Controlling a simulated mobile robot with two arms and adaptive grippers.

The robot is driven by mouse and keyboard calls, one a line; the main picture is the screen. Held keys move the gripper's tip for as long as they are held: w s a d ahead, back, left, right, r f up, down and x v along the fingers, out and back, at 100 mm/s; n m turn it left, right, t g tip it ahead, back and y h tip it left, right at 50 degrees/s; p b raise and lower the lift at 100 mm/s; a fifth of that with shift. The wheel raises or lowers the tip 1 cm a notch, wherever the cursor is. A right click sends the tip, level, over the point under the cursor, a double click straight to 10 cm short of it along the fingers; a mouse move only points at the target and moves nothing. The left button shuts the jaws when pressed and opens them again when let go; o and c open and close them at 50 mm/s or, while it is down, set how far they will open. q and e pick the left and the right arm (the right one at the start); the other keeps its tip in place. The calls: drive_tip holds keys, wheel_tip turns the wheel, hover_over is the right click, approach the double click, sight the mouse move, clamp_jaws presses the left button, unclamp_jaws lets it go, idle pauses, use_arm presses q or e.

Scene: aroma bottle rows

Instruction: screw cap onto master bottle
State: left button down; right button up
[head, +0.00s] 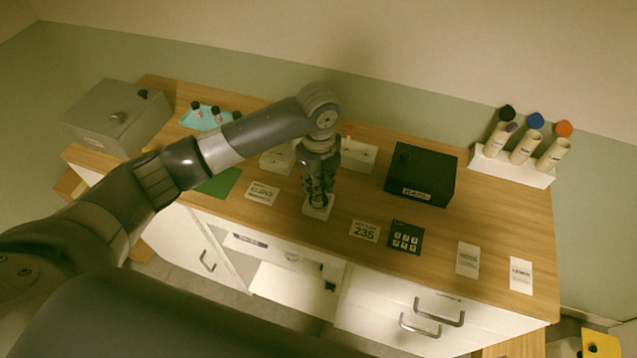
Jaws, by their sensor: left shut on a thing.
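My left gripper (318,191) points straight down over a small white stand (317,211) near the front middle of the wooden counter. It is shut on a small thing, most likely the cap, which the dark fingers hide. The master bottle cannot be made out; any bottle in the stand is covered by the gripper. I cannot tell whether cap and bottle touch. My right gripper is not in view.
A black box (421,174) stands right of the gripper, with a dark keypad card (405,237) in front. A white rack (512,168) holds three tubes at the back right. A grey box (117,117) and a teal tray (206,118) are left. Cards lie along the front.

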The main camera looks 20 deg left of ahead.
use_arm(q)
drive_tip(key=m, duration=1.3)
drive_tip(key=shift+m, duration=0.4)
drive_tip(key=c, duration=1.8)
unclamp_jaws()
drive_tip(key=shift+m, duration=0.4)
drive_tip(key=o, duration=0.4)
drive_tip(key=shift+o, duration=0.2)
drive_tip(key=shift+r, duration=3.5)
